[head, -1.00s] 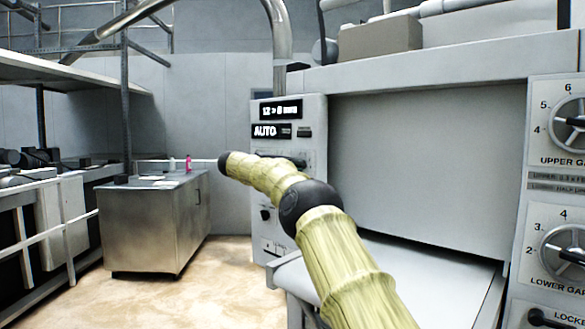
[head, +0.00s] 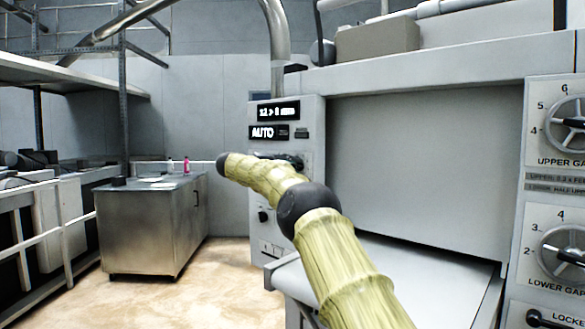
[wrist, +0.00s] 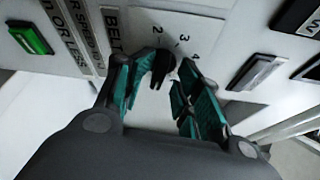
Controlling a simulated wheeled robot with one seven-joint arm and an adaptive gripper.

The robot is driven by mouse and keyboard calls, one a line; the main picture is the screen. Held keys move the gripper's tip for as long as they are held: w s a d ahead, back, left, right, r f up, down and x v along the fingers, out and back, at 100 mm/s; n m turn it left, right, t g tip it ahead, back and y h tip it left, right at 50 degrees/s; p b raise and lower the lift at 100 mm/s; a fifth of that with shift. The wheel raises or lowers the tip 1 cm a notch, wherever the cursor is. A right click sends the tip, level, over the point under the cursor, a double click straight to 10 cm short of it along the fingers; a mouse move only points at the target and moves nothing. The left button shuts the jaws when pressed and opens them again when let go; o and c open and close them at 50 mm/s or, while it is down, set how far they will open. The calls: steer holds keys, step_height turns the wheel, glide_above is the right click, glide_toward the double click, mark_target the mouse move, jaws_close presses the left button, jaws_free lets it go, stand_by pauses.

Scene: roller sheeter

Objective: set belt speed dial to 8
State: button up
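The belt speed dial is a black knob (wrist: 162,66) on a white panel, seen in the wrist view, with the numbers 2, 3 and 4 beside it and the word BELT to its left. Its other numbers are hidden, and its setting cannot be read. My gripper (wrist: 163,98) has teal fingers set apart, one on each side of the knob. The knob lies between them toward the tips; I cannot tell whether either finger touches it. In the head view my arm covers most of the dial area of the control panel (head: 309,140).
A flat bed (head: 425,264) extends right of the panel. A steel cabinet (head: 140,232) stands left, with open floor between.

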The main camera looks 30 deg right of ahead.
steer(key=w+a, duration=0.2)
steer(key=a, duration=0.9)
steer(key=shift+a+r, duration=0.25)
steer(key=shift+r, duration=0.1)
